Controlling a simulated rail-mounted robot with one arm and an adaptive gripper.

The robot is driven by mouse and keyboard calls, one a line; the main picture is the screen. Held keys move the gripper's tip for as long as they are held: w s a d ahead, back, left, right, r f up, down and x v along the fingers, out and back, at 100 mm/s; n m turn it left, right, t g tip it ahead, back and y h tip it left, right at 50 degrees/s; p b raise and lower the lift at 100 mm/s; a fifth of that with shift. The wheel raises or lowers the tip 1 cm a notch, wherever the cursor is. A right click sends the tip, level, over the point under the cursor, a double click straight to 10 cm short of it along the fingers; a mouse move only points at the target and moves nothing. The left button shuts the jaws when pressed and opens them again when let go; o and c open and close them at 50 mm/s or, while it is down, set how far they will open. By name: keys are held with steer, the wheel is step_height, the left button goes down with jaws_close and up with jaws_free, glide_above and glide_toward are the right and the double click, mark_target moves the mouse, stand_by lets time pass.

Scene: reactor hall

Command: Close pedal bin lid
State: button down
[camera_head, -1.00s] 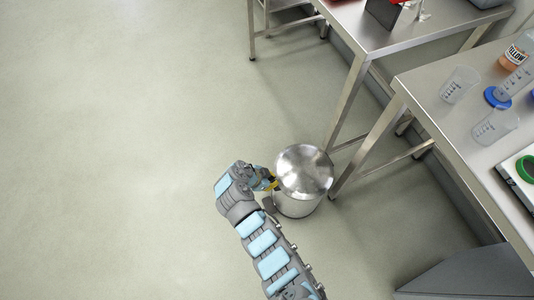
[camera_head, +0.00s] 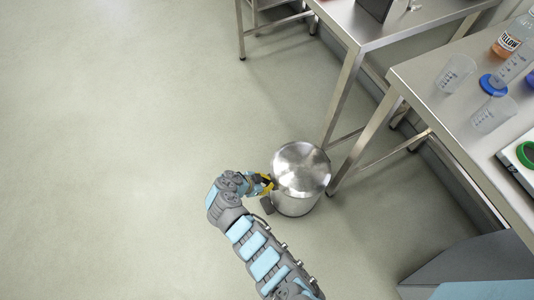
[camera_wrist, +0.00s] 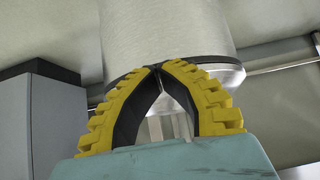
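The pedal bin (camera_head: 296,204) is a shiny metal cylinder standing on the floor by the table legs. Its round lid (camera_head: 301,167) covers the top and looks down flat; I cannot see any gap at the rim. A dark pedal (camera_head: 266,205) sticks out low at its left. My gripper (camera_head: 270,185) is at the bin's left side, just below lid height in the picture; contact cannot be told. In the wrist view, the yellow-and-black fingers (camera_wrist: 157,69) meet at the tips with nothing visible between them. A pale cylindrical surface (camera_wrist: 165,35), apparently the bin, fills the space beyond them.
A metal table (camera_head: 365,30) stands behind the bin, its legs close by. A second table (camera_head: 440,125) at the right holds beakers (camera_head: 456,74) and a labelled bottle (camera_head: 507,42). A grey-blue box-like unit (camera_head: 475,265) is at lower right. The floor at left is clear.

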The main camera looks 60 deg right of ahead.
steer(key=shift+s, duration=0.1)
steer(key=shift+s+d+r+p, duration=0.1)
steer(key=shift+r+p, duration=0.35)
steer(key=shift+r, duration=0.5)
steer(key=shift+w+a+r+p, duration=0.1)
steer(key=shift+w+r+p, duration=0.1)
steer(key=shift+r, duration=0.35)
steer(key=shift+w+a+r+p, duration=0.1)
steer(key=shift+r+p, duration=0.1)
steer(key=shift+r, duration=0.3)
steer(key=w+a+f+p, duration=0.1)
steer(key=w+a+f, duration=0.2)
steer(key=w+a, duration=0.2)
steer(key=shift+w+a+f+p, duration=0.2)
steer(key=shift+a+p, duration=0.1)
steer(key=shift+a, duration=0.95)
